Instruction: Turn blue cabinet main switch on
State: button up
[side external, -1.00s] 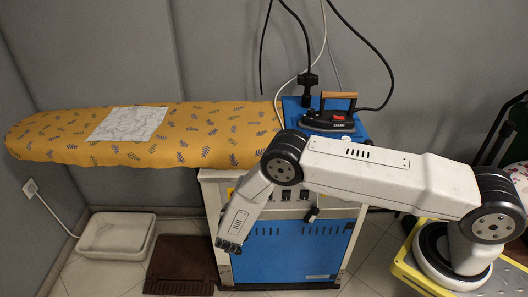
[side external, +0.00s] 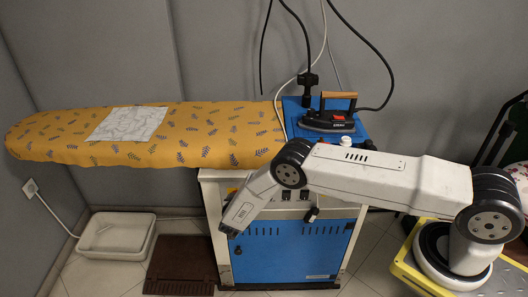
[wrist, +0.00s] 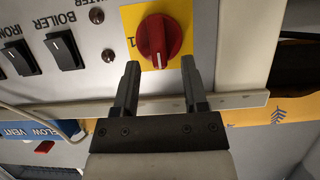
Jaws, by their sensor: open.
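The blue cabinet (side external: 293,252) stands under the right end of the ironing board, with a pale control panel above its blue door. The main switch, a round red rotary knob (wrist: 158,40) on a yellow plate (wrist: 130,14), shows in the wrist view. Its ridge runs up and down in that picture, and a "1" is printed to its left. My gripper (wrist: 159,85) is open and empty. Its fingertips are just below the knob in the wrist view, apart to either side. In the side view my arm hides the knob, and my gripper (side external: 228,232) is at the cabinet's left front.
Black rocker switches labelled BOILER (wrist: 64,50) and IRON (wrist: 21,58) sit left of the knob. An iron (side external: 330,119) rests on the cabinet top. The yellow patterned ironing board (side external: 215,127) extends left above. A white tray (side external: 93,252) and brown mat (side external: 180,285) lie on the floor.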

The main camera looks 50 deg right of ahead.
jog(key=shift+w+d+f, duration=0.15)
jog(key=shift+w+d, duration=0.05)
jog(key=shift+d, duration=0.05)
grip_shut()
